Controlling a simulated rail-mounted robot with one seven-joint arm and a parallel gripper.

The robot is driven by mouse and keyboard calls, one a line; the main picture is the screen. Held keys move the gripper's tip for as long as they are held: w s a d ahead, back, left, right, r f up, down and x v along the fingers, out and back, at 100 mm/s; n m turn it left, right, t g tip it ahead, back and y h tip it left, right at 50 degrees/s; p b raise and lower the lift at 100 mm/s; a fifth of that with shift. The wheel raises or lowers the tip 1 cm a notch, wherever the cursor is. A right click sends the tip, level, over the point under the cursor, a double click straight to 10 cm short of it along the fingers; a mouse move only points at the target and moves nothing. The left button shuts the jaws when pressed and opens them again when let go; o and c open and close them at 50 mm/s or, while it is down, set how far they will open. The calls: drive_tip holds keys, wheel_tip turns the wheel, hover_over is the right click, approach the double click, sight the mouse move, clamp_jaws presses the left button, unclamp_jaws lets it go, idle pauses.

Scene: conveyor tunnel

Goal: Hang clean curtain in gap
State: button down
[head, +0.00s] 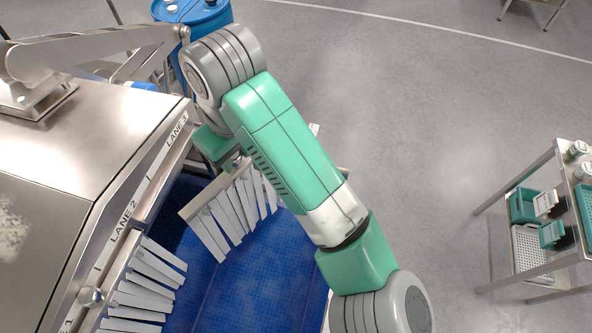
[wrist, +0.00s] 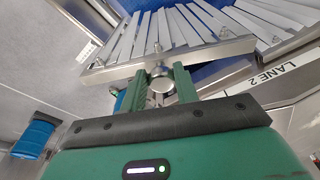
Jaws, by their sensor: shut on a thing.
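My gripper (wrist: 160,84) is shut on the round knob in the middle of a metal curtain rail. The curtain (head: 232,213) has a steel rail with several pale grey strips fanning out from it. It is held over the blue belt, apart from the tunnel front, with its rail slanted in the head view; my arm hides part of it. The curtain also shows in the wrist view (wrist: 165,62), strips pointing away. The gap (head: 178,188) by the LANE 3 label shows no hanging strips. Whether the held strips are clean is too small to tell.
The steel tunnel (head: 75,140) carries lane labels along its edge. Other strips (head: 143,285) hang by LANE 2, near a round knob (head: 91,296). The blue belt (head: 265,275) lies below. A blue drum (head: 205,12) stands behind, a steel trolley (head: 540,160) at right. Open floor lies between.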

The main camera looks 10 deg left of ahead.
drive_tip(key=a+f+n+b, duration=0.1)
drive_tip(key=a+n, duration=0.3)
drive_tip(key=a, duration=1.1)
drive_tip(key=shift+s+a+f+n+g, duration=0.25)
drive_tip(key=shift+a+f+n+g, duration=0.05)
drive_tip(key=shift+a+n+g, duration=0.1)
drive_tip(key=shift+f+p, duration=0.15)
drive_tip(key=shift+p, duration=0.2)
drive_tip(key=shift+f, duration=0.25)
drive_tip(key=shift+f, duration=0.85)
drive_tip(key=shift+s+r, duration=0.1)
drive_tip(key=shift+f, duration=0.65)
idle(0.3)
drive_tip(key=shift+a+p, duration=0.1)
drive_tip(key=shift+p, duration=0.55)
